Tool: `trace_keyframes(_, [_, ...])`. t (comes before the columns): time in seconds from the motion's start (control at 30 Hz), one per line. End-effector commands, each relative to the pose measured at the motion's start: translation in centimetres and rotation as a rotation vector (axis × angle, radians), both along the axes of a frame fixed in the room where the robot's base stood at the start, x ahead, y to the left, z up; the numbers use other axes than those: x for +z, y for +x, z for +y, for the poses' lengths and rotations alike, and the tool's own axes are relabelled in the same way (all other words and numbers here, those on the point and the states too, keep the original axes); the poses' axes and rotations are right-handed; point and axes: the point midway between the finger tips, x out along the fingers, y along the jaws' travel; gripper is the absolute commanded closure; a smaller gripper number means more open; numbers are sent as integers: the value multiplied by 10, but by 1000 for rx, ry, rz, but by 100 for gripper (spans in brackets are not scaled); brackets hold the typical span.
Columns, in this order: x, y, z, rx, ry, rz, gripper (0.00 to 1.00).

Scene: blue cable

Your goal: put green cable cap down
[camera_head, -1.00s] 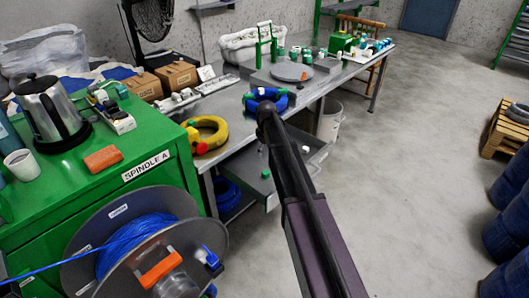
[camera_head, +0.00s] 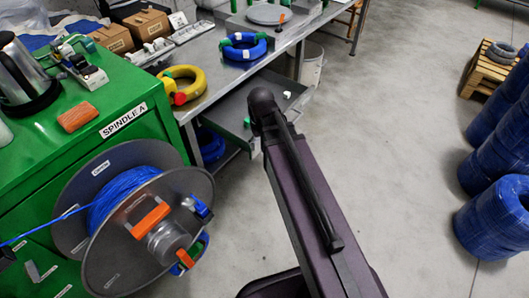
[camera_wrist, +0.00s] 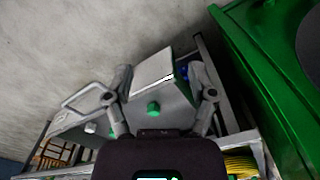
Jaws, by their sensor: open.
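A small green cable cap (camera_wrist: 153,108) shows in the wrist view on a grey surface, apparently inside the open drawer, between and below my fingers. What looks like the same cap (camera_head: 247,121) shows as a small green spot in the grey drawer (camera_head: 272,90) under the bench in the head view. My gripper (camera_wrist: 160,75) is open, with its two fingers spread wide and nothing held between them. In the head view my arm hides part of the drawer, and my fingers cannot be seen there.
A small white piece (camera_head: 287,95) lies in the drawer. The green cabinet (camera_head: 70,140) and cable reel (camera_head: 135,215) stand to the left. A yellow coil (camera_head: 182,85) and a blue coil (camera_head: 243,46) lie on the bench. Floor to the right is clear up to blue cable stacks (camera_head: 492,215).

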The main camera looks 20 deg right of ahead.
Motion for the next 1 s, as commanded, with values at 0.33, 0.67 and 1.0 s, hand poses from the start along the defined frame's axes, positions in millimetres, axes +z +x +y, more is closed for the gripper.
trace_keyframes(0.33, [0, -45, 1, -99, -1, -1, 28])
trace_keyframes(0.67, [0, -44, 1, -98, -1, -1, 28])
trace_keyframes(1.0, [0, -43, 1, -97, -1, -1, 28])
